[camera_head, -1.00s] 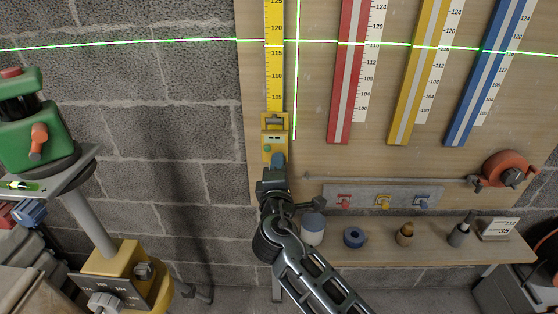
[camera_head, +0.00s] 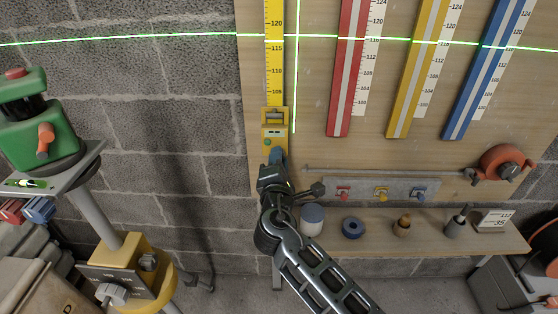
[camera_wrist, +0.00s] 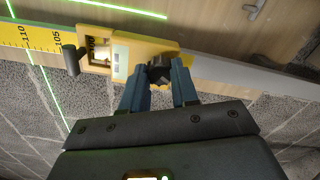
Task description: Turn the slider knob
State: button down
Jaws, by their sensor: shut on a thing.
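A yellow slider (camera_head: 274,120) sits low on the yellow scale (camera_head: 274,60), just below the 105 mark, on the wooden board. The slider also shows in the wrist view (camera_wrist: 128,52), with a pale window and a dark handle at its left end. The dark slider knob (camera_wrist: 160,68) is at the slider's right end there. My gripper (camera_wrist: 160,76) has its two blue fingers on either side of the knob and is shut on it. In the head view my gripper (camera_head: 277,158) is at the slider's lower end and hides the knob.
Red (camera_head: 347,70), yellow (camera_head: 416,70) and blue (camera_head: 486,70) strips hang on the board (camera_head: 310,100) to the right. A shelf (camera_head: 380,240) below holds small items near my arm. A green laser device (camera_head: 42,125) stands left; its green lines cross wall and board.

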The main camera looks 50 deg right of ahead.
jog(key=c, duration=0.9)
grip_release()
jog(key=shift+o, duration=0.2)
jog(key=b+v, duration=0.1)
jog(key=v, duration=0.6)
jog(key=shift+s+a, duration=0.25)
jog(key=shift+a, duration=0.1)
